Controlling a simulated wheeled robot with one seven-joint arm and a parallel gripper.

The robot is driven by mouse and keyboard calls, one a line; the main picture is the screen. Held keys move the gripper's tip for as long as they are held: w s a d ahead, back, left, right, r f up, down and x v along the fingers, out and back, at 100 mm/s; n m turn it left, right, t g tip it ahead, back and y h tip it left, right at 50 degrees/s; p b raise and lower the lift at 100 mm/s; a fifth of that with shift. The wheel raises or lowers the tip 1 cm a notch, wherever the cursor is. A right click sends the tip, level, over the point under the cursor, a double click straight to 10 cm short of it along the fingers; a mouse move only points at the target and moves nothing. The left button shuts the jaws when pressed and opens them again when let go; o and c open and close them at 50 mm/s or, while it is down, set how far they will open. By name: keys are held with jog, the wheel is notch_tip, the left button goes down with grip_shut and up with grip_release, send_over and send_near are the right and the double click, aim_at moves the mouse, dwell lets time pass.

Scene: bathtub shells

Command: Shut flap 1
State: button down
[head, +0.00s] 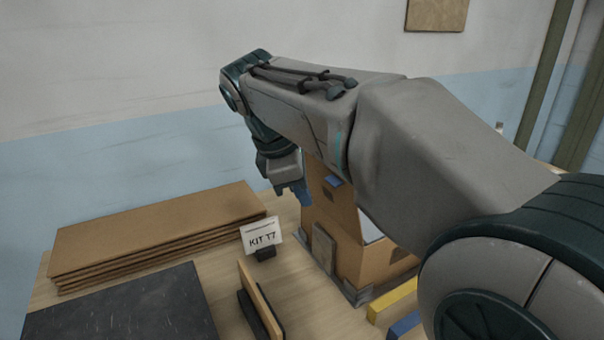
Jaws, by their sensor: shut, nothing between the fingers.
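A cardboard box (368,264) stands on the wooden table, right of the middle and partly hidden behind my arm. A tall cardboard flap (318,212) rises upright at its left, with a small blue patch on it. A smaller brownish panel (324,247) leans against the box's lower left side. No flap number is readable, so I cannot tell which is flap 1. My gripper (303,200) has blue fingers and points down. It is shut and empty, just left of the upright flap in the picture; I cannot tell whether they touch.
A stack of flat cardboard sheets (160,232) lies at the back left, with a dark mat (120,310) in front. A "KIT 17" card (261,235) stands near the middle. An upright board in a holder (260,304) stands in front. Yellow (392,299) and blue (405,325) bars lie right.

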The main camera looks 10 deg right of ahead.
jog(key=w+a+r+n+h, duration=0.2)
jog(key=w+a+r+n, duration=0.2)
jog(key=r+n, duration=0.15)
jog(key=w+d+f, duration=0.3)
jog(key=d+f, duration=0.4)
jog(key=d, duration=0.1)
jog(key=shift+d+f, duration=0.25)
jog(key=shift+d, duration=0.1)
